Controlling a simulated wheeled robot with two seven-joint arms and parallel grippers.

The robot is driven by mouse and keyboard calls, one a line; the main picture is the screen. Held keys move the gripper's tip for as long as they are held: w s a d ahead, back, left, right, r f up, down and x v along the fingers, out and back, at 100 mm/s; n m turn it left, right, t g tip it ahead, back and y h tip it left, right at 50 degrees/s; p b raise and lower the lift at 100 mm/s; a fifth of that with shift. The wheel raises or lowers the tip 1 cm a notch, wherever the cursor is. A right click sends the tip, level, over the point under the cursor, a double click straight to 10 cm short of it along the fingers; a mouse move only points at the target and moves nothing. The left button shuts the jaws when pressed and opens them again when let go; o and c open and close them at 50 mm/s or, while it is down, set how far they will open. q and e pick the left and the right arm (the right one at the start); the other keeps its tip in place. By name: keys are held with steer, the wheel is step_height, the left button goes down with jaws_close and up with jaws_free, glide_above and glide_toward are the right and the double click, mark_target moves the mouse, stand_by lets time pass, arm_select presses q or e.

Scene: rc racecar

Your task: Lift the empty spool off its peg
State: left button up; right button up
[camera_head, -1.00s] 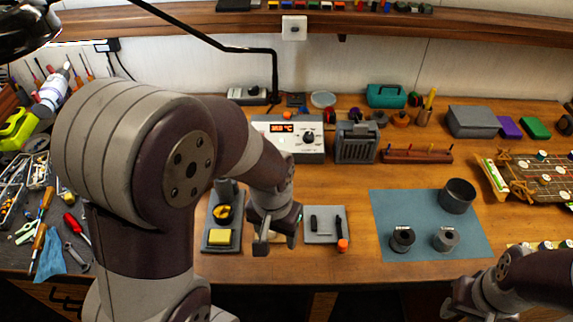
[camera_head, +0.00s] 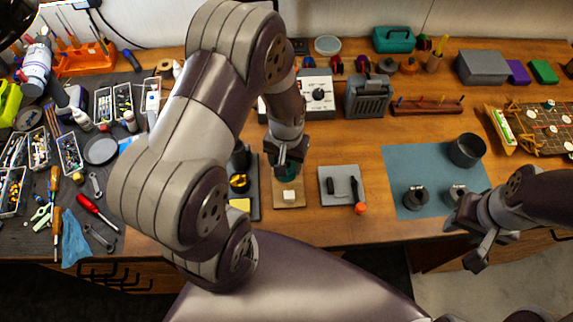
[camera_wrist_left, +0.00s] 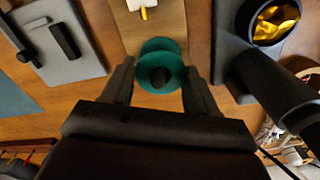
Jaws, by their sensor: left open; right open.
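A teal-green spool (camera_wrist_left: 160,68) with a dark centre stands on a small wooden board (camera_wrist_left: 150,18) in the left wrist view. The dark centre looks like its peg, but I cannot tell for sure. My left gripper (camera_wrist_left: 159,78) is open, with one finger on either side of the spool; I cannot tell if they touch it. In the head view, the left gripper (camera_head: 287,163) is over the far part of the wooden board (camera_head: 289,205), mostly hiding the spool. My right gripper (camera_head: 468,248) is open and empty near the front edge of the bench, at the right.
Left of the board is a dark stand (camera_wrist_left: 232,35) with a gold coil. Right of it is a grey pad (camera_head: 342,199) with black tools. A blue mat (camera_head: 425,165) holds dark cylinders and a cup. A white soldering station (camera_head: 318,95) stands behind.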

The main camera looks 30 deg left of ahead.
arm_select(q)
steer(key=shift+d+r, duration=0.1)
steer(key=shift+d, duration=0.05)
steer(key=shift+c, duration=0.3)
steer(key=shift+s, duration=0.15)
steer(key=c, duration=0.6)
steer(key=shift+o, duration=0.2)
steer(key=shift+w+r, duration=0.2)
steer(key=shift+r, duration=0.1)
step_height(320, 180, up, 9)
steer(key=shift+s+r+b, duration=0.1)
steer(key=shift+r+b, duration=0.1)
steer(key=shift+b, duration=0.15)
